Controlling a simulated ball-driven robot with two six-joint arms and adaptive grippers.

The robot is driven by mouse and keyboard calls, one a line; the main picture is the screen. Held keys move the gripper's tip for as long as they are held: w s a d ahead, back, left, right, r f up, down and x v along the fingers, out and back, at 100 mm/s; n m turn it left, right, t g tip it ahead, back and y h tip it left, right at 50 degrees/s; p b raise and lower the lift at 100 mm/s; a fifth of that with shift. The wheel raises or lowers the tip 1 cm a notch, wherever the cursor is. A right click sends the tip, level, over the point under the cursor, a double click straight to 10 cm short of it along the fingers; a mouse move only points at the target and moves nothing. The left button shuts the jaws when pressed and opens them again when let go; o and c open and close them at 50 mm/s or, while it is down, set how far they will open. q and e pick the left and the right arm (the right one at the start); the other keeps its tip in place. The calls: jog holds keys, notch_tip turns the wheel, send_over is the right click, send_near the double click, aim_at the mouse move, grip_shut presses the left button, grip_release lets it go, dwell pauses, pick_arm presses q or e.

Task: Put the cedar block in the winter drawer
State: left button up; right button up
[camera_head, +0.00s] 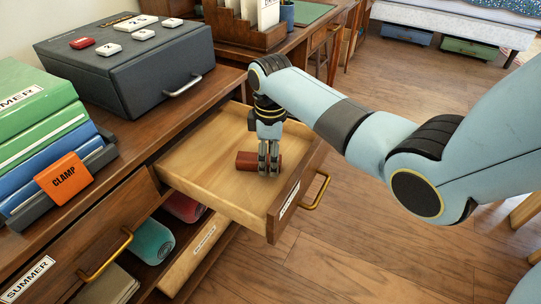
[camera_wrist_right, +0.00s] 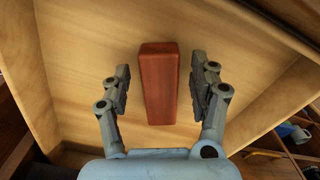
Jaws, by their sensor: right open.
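The cedar block (camera_head: 246,161) is a reddish-brown bar. It lies on the floor of an open, pale wooden drawer (camera_head: 205,160) with a brass handle. The label on this drawer's front is too small to read. My right gripper (camera_head: 269,172) is open, pointing down into the drawer at the block. In the right wrist view the block (camera_wrist_right: 159,82) sits between the two open fingers (camera_wrist_right: 159,90), with a gap on each side. My left gripper is not in view.
A dark box (camera_head: 130,65) with small tiles and green and blue binders (camera_head: 40,125) with a CLAMP tag stand on the cabinet top. Below, an open drawer holds a teal roll (camera_head: 152,241) and a red one (camera_head: 184,207). A SUMMER drawer front (camera_head: 75,240) is at lower left.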

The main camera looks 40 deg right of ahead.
notch_tip(320, 180, up, 12)
jog(key=p, duration=0.4)
jog(key=shift+r, duration=0.15)
dwell(0.3)
